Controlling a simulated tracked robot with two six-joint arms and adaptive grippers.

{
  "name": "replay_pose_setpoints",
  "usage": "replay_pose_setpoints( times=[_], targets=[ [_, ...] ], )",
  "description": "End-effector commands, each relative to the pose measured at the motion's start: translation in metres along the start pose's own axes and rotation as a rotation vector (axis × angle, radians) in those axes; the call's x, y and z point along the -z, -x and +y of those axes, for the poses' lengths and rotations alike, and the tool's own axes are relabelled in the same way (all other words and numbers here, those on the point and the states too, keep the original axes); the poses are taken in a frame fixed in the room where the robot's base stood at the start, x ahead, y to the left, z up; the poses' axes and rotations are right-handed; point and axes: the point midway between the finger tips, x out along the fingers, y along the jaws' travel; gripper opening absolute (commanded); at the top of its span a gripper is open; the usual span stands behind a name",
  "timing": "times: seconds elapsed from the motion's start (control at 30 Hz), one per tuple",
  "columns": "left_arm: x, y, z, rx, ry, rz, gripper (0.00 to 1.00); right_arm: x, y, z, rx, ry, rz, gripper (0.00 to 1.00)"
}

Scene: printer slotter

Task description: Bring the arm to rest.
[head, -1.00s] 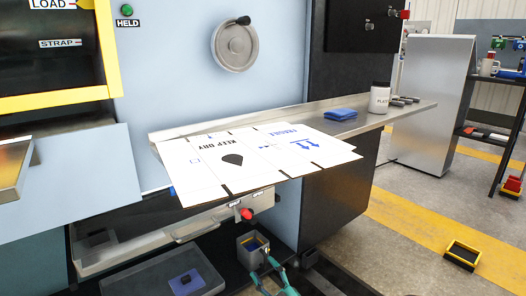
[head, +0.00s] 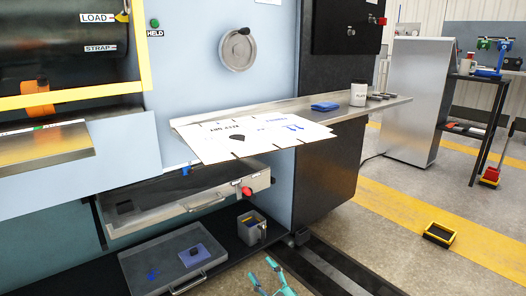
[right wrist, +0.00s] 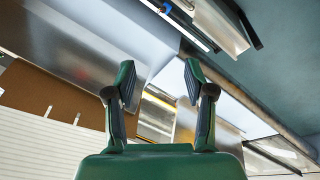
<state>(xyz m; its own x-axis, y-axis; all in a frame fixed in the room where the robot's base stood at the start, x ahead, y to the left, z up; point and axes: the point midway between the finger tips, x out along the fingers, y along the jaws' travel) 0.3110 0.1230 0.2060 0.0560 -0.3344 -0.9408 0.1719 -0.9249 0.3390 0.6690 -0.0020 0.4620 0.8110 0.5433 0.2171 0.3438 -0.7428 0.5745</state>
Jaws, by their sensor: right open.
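My right gripper (head: 272,279) shows at the bottom edge of the head view, low in front of the machine and clear of the things around it. In the right wrist view its two green fingers (right wrist: 160,95) stand apart with nothing between them. My left gripper does not show in the head view.
A printed white cardboard sheet (head: 215,137) lies on the metal shelf (head: 300,107) and overhangs its front. A blue cloth (head: 325,106) and a jar (head: 359,93) sit farther right. Below are an open drawer (head: 190,193), a grey tray (head: 140,270) and a small bin (head: 251,232). A yellow-black box (head: 440,234) lies on open floor.

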Motion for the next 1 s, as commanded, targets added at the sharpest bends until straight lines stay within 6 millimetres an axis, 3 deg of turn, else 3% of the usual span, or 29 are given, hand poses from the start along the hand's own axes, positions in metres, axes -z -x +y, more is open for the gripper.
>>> replay_pose_setpoints(
  times=[0.47, 0.7, 1.0],
  targets=[
    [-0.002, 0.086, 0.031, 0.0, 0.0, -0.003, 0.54, 0.056, -0.007, 0.073, -0.028, 0.001, -0.037, 0.54],
    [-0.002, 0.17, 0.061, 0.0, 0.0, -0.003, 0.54, 0.101, 0.001, 0.129, -0.032, -0.036, -0.137, 0.54],
    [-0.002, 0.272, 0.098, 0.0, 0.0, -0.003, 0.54, 0.137, 0.035, 0.17, 0.021, -0.201, -0.403, 0.54]
  ],
)
